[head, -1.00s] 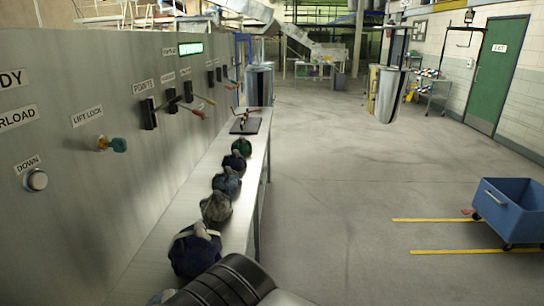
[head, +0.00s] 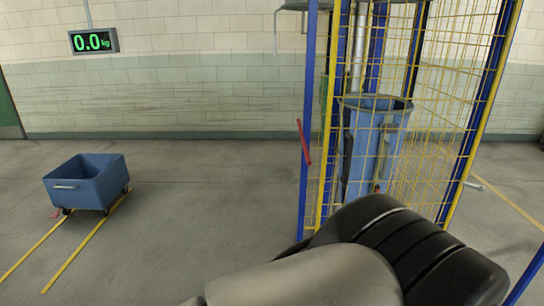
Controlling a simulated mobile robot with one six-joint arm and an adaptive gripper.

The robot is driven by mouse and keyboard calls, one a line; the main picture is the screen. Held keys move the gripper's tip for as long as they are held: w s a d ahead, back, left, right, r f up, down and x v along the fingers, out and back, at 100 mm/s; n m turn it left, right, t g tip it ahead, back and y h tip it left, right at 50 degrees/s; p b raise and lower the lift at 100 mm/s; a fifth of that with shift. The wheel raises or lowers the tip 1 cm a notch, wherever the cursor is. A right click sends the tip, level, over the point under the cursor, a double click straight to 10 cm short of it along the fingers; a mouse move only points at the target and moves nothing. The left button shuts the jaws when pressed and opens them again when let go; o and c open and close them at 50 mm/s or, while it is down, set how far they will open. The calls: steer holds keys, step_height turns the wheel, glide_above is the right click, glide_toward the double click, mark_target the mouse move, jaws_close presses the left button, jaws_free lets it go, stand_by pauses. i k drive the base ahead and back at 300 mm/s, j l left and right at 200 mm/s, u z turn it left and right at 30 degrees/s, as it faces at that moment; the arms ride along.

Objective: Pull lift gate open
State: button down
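The lift gate looks to be the yellow wire-mesh panel (head: 400,170) with blue posts at the right of the head view. A red handle (head: 304,141) sticks out at an angle near its left blue post. A blue bin (head: 375,145) stands behind the mesh. I cannot tell whether the gate is latched. My own arm covers the bottom of the cage. My gripper is not in view, and nothing shows it touching the handle.
A blue wheeled tub (head: 88,183) stands on the floor at left, by two yellow floor lines (head: 85,243). A scale display (head: 94,41) reading 0.0 kg hangs on the back wall. The floor between tub and cage is clear.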

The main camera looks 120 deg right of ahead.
mark_target(345, 180)
steer(key=z, duration=5.15)
steer(key=i+l+z, duration=0.15)
steer(key=i+z, duration=0.3)
